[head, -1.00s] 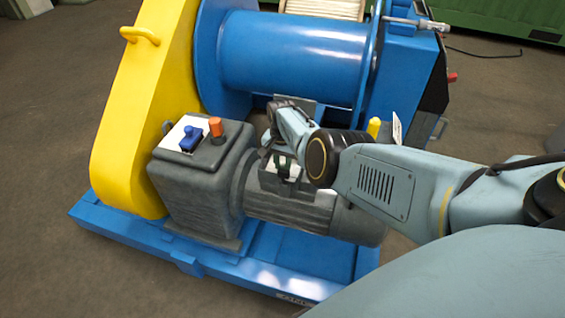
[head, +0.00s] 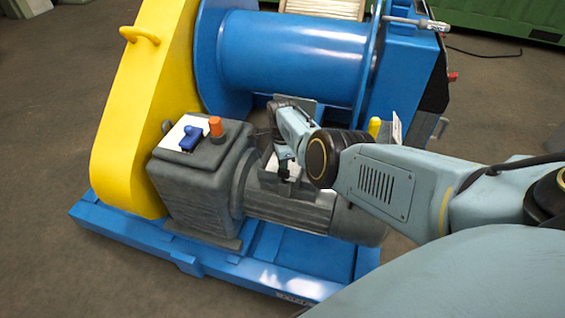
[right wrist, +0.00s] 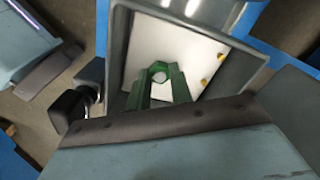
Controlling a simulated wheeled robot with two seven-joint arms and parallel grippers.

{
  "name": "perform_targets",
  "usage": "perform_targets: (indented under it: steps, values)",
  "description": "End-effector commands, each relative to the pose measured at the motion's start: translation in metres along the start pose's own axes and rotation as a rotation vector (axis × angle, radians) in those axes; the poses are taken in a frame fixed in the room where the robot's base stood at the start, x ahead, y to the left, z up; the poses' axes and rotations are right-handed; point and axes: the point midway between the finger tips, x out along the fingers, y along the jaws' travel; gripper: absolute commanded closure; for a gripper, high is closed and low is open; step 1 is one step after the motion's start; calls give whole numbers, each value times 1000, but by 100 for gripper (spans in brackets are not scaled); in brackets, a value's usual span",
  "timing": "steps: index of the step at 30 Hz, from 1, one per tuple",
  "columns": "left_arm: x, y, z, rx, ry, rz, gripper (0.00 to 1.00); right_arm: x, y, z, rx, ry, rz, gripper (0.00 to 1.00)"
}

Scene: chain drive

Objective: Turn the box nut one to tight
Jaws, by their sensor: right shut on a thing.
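My right gripper (head: 288,176) reaches down into the open terminal box (head: 269,172) on top of the dark grey motor. In the right wrist view its green fingers (right wrist: 160,84) close around a small spot over the box's white floor (right wrist: 141,50). Box nut one is between the fingertips and mostly hidden by them; I cannot tell how far down it sits. Two small yellow-brass pieces (right wrist: 205,82) show on the white floor to the right of the fingers. My left gripper is not in view.
A grey gearbox (head: 200,195) with a blue part (head: 190,138) and an orange cap (head: 216,126) stands left of the motor (head: 290,212). The yellow chain guard (head: 135,120) and blue drum (head: 290,55) stand behind. The terminal box walls surround the fingers closely.

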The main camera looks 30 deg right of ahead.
Motion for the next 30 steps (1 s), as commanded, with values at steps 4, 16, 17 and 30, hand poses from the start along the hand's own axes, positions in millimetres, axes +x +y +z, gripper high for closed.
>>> perform_targets:
  steps: [4,16,17,30]
  values:
    - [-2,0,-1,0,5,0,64,-2,-2,-1,131,2,-4,100]
    - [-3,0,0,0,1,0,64,-3,-2,-1,380,3,-5,100]
    - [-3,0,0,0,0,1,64,-3,-2,-1,392,3,-5,100]
    - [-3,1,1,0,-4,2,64,-3,-2,-2,454,3,-6,100]
